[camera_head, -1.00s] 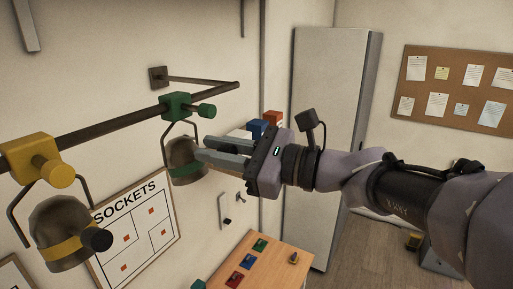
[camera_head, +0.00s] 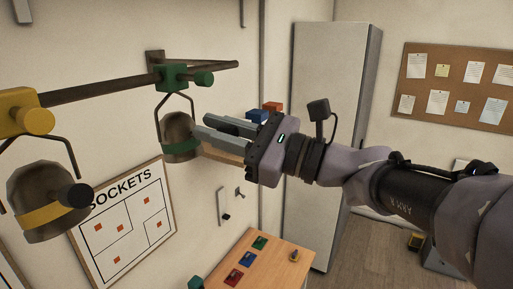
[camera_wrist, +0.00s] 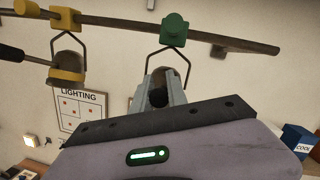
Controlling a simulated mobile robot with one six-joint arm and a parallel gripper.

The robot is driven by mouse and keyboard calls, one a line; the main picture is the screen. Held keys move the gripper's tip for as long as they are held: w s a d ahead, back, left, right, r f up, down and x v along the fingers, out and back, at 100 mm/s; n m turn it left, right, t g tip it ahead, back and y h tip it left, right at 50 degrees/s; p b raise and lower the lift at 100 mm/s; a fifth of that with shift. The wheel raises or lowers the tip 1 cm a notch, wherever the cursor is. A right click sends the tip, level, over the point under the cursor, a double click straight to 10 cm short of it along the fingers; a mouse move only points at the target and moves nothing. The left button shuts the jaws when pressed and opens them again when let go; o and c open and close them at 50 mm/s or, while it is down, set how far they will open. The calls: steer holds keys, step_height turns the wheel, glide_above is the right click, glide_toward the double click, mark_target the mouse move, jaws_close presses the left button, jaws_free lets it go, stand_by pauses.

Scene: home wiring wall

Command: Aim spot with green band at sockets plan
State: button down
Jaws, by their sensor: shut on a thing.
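The spot with the green band (camera_head: 178,132) hangs in a wire yoke below a green clamp (camera_head: 172,77) on a dark rail. My gripper (camera_head: 206,136) reaches in from the right and is shut on this spot at its right side. In the wrist view the dark spot (camera_wrist: 168,78) sits at the fingers under the green clamp (camera_wrist: 174,30), partly hidden by them. The sockets plan (camera_head: 125,222) is a framed sheet with red squares on the wall, below and left of the green-banded spot.
A spot with a yellow band (camera_head: 45,200) hangs at the left from a yellow clamp (camera_head: 18,112). A wooden table (camera_head: 262,262) with coloured switches stands below. A tall grey cabinet (camera_head: 330,140) stands behind my arm. The wrist view shows a lighting plan (camera_wrist: 80,108).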

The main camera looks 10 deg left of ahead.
step_height(320, 180, down, 8)
steer(key=n+y+b, duration=0.2)
steer(key=y+b, duration=0.6)
steer(key=b, duration=1.3)
steer(key=shift+w+a+r, duration=0.15)
steer(key=shift+a+r, duration=0.1)
steer(key=shift+a, duration=0.15)
steer(key=shift+a+f+b, duration=0.15)
steer(key=shift+f+b, duration=0.05)
steer(key=shift+b, duration=0.2)
steer(key=c, duration=1.3)
jaws_free()
steer(key=shift+w, duration=0.1)
steer(key=b+v, duration=0.5)
steer(key=v, duration=1.2)
steer(key=shift+f, duration=0.2)
